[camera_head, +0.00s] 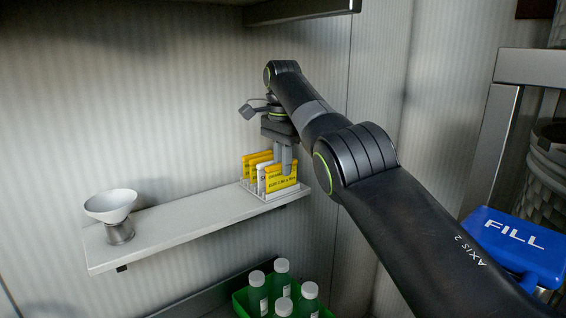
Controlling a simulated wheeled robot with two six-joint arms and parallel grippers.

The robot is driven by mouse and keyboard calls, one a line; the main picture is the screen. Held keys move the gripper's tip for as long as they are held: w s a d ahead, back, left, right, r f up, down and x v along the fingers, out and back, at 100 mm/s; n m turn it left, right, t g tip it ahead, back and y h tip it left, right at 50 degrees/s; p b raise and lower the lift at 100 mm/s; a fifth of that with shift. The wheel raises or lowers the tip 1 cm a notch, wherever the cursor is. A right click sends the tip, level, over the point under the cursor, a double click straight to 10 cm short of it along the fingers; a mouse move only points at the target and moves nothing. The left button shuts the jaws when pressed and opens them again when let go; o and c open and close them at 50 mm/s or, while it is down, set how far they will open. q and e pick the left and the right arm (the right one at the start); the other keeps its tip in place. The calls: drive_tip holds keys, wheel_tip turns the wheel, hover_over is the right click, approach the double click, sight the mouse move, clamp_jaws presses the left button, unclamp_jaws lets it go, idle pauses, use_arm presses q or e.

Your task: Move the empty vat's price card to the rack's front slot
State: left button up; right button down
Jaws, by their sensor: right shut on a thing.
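A small white rack (298,191) stands at the right end of the wall shelf and holds several price cards. Yellow cards (247,158) stand behind, with a white one (261,178) among them. My right gripper (286,168) points down over the front of the rack, shut on the foremost yellow price card (281,184). That card is upright with dark print, at the rack's front. I cannot tell whether its lower edge is seated in the slot. The fingers hide part of it. My left gripper is not in view. No vat is clearly identifiable.
The shelf (180,226) carries a white bowl (110,204) on a metal base at its left end, with clear room between. Below, a green crate (240,303) holds capped bottles.

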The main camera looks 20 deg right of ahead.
drive_tip(key=c, duration=1.3)
unclamp_jaws()
drive_tip(key=shift+c, duration=0.2)
drive_tip(key=shift+r, duration=0.1)
wheel_tip(320, 180, up, 7)
drive_tip(key=p, duration=0.7)
drive_tip(key=shift+r+p, duration=0.15)
drive_tip(key=shift+p, duration=0.2)
